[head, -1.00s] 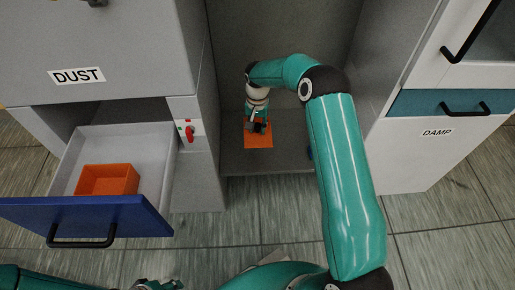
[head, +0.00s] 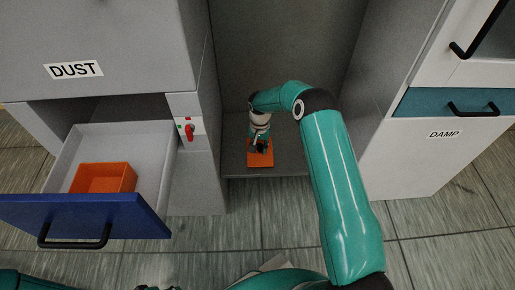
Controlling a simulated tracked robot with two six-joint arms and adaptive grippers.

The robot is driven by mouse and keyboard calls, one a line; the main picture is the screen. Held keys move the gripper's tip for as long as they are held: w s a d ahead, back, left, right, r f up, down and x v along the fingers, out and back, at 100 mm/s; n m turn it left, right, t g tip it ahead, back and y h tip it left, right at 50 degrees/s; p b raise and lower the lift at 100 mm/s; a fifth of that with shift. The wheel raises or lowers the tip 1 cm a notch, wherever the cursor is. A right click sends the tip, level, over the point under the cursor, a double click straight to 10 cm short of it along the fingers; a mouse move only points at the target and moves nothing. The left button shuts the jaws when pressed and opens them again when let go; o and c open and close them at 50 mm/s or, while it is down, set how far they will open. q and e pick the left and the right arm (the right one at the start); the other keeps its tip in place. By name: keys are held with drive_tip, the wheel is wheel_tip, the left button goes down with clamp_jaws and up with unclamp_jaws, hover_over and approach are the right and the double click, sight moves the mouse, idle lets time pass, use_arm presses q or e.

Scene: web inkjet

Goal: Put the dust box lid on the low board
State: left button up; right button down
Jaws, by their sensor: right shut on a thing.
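The dust box lid is a flat orange square (head: 261,162) in the bay between the two cabinets. It shows over the low board (head: 292,163), a grey shelf close to the floor. I cannot tell whether the lid touches the board or is just above it. My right gripper (head: 258,147) points down from above and is shut on the lid; its fingertips are small and dark here. The orange dust box (head: 103,178) sits open-topped in the pulled-out drawer at left. My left gripper (head: 152,287) barely shows at the bottom edge, and its jaws are cut off.
The pulled-out drawer has a blue front (head: 85,216) with a black handle. A panel with a red switch (head: 189,131) is right of the drawer. The bay's side walls stand close on both sides. The white DAMP cabinet (head: 425,160) is at right. The board is bare around the lid.

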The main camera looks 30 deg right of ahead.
sight(259, 147)
drive_tip(key=c, duration=0.9)
unclamp_jaws()
drive_tip(key=shift+f, duration=0.1)
drive_tip(key=shift+r, duration=0.5)
wheel_tip(259, 147, up, 11)
drive_tip(key=p, duration=0.4)
drive_tip(key=s+a+f+n+y, duration=0.2)
drive_tip(key=s+a+f, duration=0.35)
drive_tip(key=a, duration=0.25)
drive_tip(key=s+a+f+n+y, duration=0.1)
drive_tip(key=s+a+f+n, duration=0.2)
drive_tip(key=s+a+f, duration=0.45)
drive_tip(key=s+a, duration=0.2)
drive_tip(key=s, duration=0.2)
drive_tip(key=s+a+r+n, duration=0.1)
drive_tip(key=s+a, duration=0.2)
drive_tip(key=s, duration=0.2)
drive_tip(key=s+a+n+y, duration=0.1)
drive_tip(key=s+a, duration=0.2)
drive_tip(key=s, duration=0.2)
drive_tip(key=shift+s+a+r+t, duration=0.15)
drive_tip(key=shift+a+r+t, duration=0.1)
drive_tip(key=shift+r+t, duration=0.05)
